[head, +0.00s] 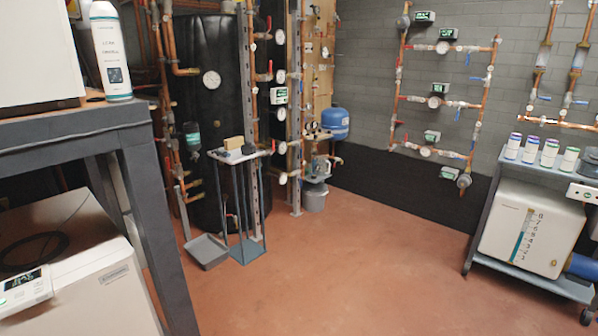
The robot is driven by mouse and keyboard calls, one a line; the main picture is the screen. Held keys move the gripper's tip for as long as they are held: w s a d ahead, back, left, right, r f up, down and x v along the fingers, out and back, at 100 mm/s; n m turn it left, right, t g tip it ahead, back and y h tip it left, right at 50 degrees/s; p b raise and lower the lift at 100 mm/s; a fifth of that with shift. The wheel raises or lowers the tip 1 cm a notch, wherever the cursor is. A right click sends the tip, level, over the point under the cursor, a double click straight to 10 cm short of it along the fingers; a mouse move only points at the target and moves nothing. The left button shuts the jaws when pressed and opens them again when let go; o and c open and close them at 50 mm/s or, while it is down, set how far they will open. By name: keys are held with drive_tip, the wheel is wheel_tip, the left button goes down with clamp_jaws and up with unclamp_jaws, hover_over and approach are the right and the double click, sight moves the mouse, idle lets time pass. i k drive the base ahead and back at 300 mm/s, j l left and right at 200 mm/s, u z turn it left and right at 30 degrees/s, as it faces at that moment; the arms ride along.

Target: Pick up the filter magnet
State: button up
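I cannot pick out the filter magnet for certain. A small dark item (248,150) lies on top of a narrow stand (225,157) in front of the black tank, next to a tan block (234,143). It is too small to tell whether it is the magnet. A dark green-black canister (192,135) sits on the copper pipework just left of the stand. My gripper is not in view.
A grey bench (75,127) with a white bottle (110,50) fills the near left. A grey tray (207,251) lies on the floor by the stand. A cart (520,280) with several small cans stands at right. The red-brown floor between is clear.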

sight(225, 154)
drive_tip(key=i+u, duration=0.1)
drive_tip(key=i, duration=0.4)
drive_tip(key=i+l+u, duration=0.1)
drive_tip(key=i, duration=0.35)
drive_tip(key=i+l+u, duration=0.1)
drive_tip(key=i, duration=0.4)
drive_tip(key=i+l, duration=0.3)
drive_tip(key=i, duration=0.2)
drive_tip(key=i+l+u, duration=0.3)
drive_tip(key=i+u, duration=0.15)
drive_tip(key=i+l+u, duration=0.45)
drive_tip(key=i, duration=0.15)
